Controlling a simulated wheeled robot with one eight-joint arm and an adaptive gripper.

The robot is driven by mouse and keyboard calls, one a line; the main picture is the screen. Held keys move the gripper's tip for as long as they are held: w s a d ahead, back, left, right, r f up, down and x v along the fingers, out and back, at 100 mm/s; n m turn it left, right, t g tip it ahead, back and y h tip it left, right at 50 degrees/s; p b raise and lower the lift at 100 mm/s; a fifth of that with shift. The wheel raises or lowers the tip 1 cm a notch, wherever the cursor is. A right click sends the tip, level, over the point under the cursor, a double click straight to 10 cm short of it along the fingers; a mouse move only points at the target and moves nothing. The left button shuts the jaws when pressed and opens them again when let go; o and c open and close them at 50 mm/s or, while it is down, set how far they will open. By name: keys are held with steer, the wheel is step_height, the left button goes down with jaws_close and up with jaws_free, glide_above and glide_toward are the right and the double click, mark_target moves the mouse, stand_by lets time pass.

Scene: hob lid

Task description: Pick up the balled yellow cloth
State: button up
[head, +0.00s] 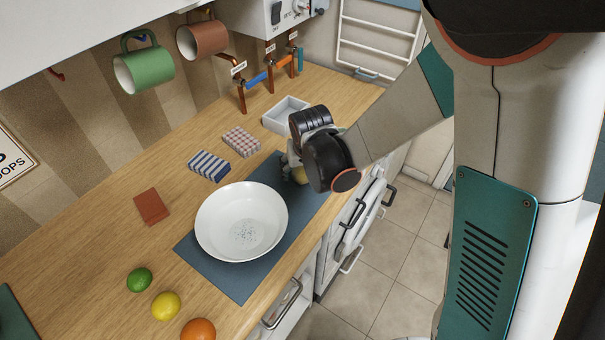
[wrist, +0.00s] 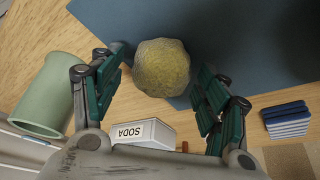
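The balled yellow cloth (wrist: 162,67) lies at the edge of the blue-grey mat (wrist: 230,35), seen from above in the wrist view. My gripper (wrist: 163,72) is open, with its green-padded fingers on either side of the cloth. A gap shows on the left of the cloth; the right finger is close to it, and I cannot tell whether it touches. In the head view only a small part of the cloth (head: 299,175) shows, beside my gripper (head: 291,163); my wrist hides the rest.
A white bowl (head: 241,222) stands on the mat. A striped folded cloth (head: 209,166), a checked one (head: 241,141) and a white tray (head: 285,115) lie behind. The wrist view shows a pale green cup (wrist: 45,95) and a SODA box (wrist: 145,131) near my gripper.

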steer(key=c, duration=0.9)
steer(key=shift+c, duration=0.5)
step_height(320, 180, up, 20)
steer(key=p, duration=1.3)
steer(key=shift+p, duration=0.3)
